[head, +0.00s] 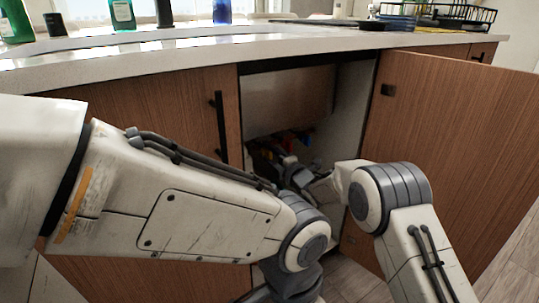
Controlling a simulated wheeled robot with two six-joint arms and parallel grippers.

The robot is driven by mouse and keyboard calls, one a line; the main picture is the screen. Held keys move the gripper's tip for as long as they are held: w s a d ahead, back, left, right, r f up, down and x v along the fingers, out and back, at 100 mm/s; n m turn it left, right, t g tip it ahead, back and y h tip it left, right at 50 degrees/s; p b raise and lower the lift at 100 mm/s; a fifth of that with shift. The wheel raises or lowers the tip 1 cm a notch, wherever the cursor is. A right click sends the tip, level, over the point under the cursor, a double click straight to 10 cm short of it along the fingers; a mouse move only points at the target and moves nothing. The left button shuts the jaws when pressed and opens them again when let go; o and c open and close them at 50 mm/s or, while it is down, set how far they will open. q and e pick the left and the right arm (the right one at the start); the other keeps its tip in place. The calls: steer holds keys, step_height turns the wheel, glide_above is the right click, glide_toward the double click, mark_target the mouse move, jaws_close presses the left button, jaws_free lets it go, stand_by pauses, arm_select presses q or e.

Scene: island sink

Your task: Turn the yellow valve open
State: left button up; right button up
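Inside the open, dark cabinet under the sink, small red, yellow and blue patches show in the head view. They are too small and shaded for me to make out the yellow valve or how far it is turned. My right gripper (297,174) reaches into the cabinet opening from the right, just in front of and below these patches. Its fingers are dark and small, and I cannot tell whether they are open or touch anything. My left arm crosses the foreground from the left and bends down at its joint; its gripper is not visible.
The right cabinet door (455,150) stands open beside my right arm. The left door (150,115) is shut, with a black handle (219,127). The countertop (240,47) overhangs the opening. Bottles, including a green one (123,14) and a blue one (222,11), and a black dish rack (455,15) stand above.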

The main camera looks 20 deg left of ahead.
steer(key=shift+o, duration=1.2)
steer(key=shift+s+d, duration=0.25)
steer(key=shift+d, duration=0.05)
steer(key=p+v, duration=0.4)
steer(key=v, duration=0.5)
steer(key=shift+s+d, duration=0.25)
